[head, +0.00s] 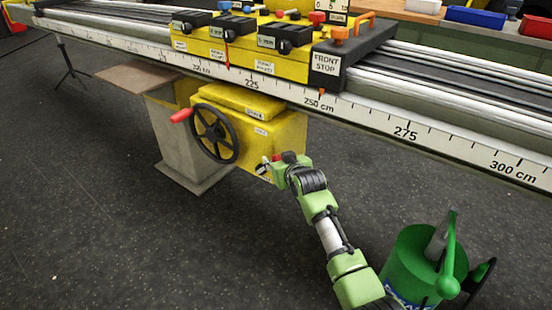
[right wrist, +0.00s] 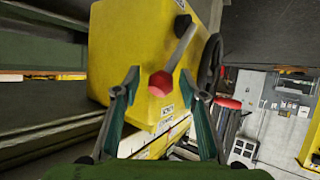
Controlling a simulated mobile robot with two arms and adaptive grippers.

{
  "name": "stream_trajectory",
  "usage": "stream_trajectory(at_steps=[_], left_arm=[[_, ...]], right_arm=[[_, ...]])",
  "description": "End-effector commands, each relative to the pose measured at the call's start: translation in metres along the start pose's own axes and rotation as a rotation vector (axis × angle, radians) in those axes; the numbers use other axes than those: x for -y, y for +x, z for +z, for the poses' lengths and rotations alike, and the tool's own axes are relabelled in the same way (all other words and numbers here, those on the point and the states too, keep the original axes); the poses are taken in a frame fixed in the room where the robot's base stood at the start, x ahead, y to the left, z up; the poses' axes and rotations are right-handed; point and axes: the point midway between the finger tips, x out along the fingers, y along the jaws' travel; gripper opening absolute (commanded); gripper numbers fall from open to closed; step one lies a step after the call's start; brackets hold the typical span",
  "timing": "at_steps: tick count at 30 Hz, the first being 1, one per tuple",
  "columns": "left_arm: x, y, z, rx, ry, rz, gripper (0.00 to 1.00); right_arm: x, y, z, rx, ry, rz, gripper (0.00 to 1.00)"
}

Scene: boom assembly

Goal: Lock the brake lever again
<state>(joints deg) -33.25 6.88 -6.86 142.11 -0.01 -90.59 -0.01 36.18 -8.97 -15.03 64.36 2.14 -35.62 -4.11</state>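The brake lever is a grey rod with a red knob (right wrist: 160,84), on the yellow housing (right wrist: 150,45) below the rail. In the right wrist view the rod (right wrist: 183,42) runs from the pivot at upper right down to the knob. My right gripper (right wrist: 162,72) is open, and the knob appears between its two fingers with space on both sides. In the head view the red knob (head: 289,157) shows at the tip of my right gripper (head: 279,166), by the housing's lower right corner. Contact cannot be told. My left gripper is not in view.
A black handwheel (head: 213,134) with a red handle sits on the housing, left of the lever. The long scaled rail (head: 390,122) runs above my right arm. A green bucket (head: 405,258) stands at lower right. The floor at left is mostly clear.

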Motion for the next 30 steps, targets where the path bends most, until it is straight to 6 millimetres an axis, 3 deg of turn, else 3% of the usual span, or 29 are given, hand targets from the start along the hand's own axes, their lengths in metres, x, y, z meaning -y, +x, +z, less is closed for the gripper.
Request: stream_trajectory(at_steps=[8, 14, 30], left_arm=[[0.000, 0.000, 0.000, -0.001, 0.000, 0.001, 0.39], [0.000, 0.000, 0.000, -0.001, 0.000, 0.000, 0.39], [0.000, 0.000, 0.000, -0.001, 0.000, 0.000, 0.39]], right_arm=[[0.002, -0.001, -0.003, -0.006, 0.003, -0.003, 0.38], [0.002, -0.013, -0.003, -0.008, 0.004, -0.003, 0.38], [0.000, -0.093, -0.002, -0.006, 0.003, -0.001, 0.38]])
